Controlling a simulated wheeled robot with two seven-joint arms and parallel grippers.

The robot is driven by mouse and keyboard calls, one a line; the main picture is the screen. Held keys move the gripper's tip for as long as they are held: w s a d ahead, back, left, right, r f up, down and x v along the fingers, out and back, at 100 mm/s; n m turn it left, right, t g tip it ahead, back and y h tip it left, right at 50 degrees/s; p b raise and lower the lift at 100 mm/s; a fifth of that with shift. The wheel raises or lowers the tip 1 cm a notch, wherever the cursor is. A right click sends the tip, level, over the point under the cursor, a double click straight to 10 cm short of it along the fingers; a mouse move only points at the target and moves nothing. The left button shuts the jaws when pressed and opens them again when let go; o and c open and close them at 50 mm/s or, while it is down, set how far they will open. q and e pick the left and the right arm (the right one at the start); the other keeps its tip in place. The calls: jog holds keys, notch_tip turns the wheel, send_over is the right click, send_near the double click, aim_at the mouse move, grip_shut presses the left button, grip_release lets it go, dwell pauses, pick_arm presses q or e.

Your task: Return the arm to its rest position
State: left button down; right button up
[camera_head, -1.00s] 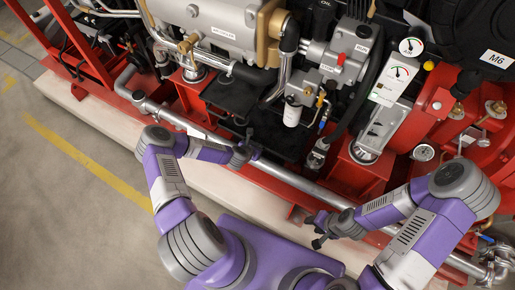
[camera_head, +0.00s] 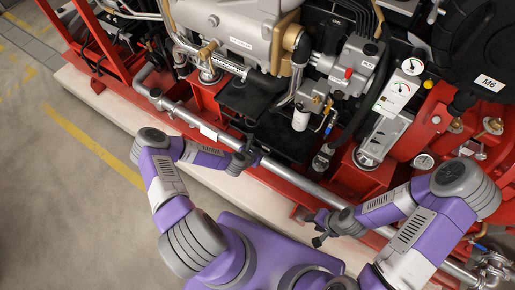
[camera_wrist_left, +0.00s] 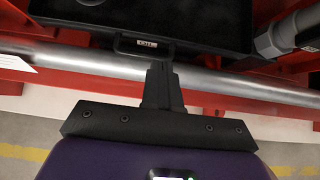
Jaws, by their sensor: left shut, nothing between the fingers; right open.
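My left gripper (camera_head: 247,158) is shut and empty in the head view, above the pump's front edge near the long silver pipe (camera_head: 285,178). The left wrist view shows its fingers (camera_wrist_left: 162,72) closed together, in front of the same pipe and below a black tray labelled OIL (camera_wrist_left: 145,42). My left arm is bent, with its elbow out to the left. My right gripper (camera_head: 318,228) is open and empty at the lower middle, near the red base rail, and its arm is bent in from the right.
The fire pump's red frame (camera_head: 97,28) and engine (camera_head: 235,30) fill the upper part. A pale plinth (camera_head: 95,97) runs along the front. Open floor (camera_head: 60,200) with a yellow line lies at left.

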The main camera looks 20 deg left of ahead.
pick_arm(q)
jog(key=shift+s+r, duration=0.15)
jog(key=shift+s, duration=0.1)
jog(key=s+d+r+m+g+h, duration=0.25)
jog(key=s+d+m, duration=0.55)
jog(key=d+m, duration=0.45)
jog(key=s+r+m+g, duration=0.2)
jog(key=s+m, duration=0.4)
jog(key=m, duration=0.3)
jog(key=s+r+m+g, duration=0.2)
jog(key=s+m, duration=0.4)
jog(key=m, duration=0.4)
jog(key=shift+s+a+g, duration=0.2)
jog(key=shift+a+g, duration=0.1)
jog(key=shift+g, duration=0.55)
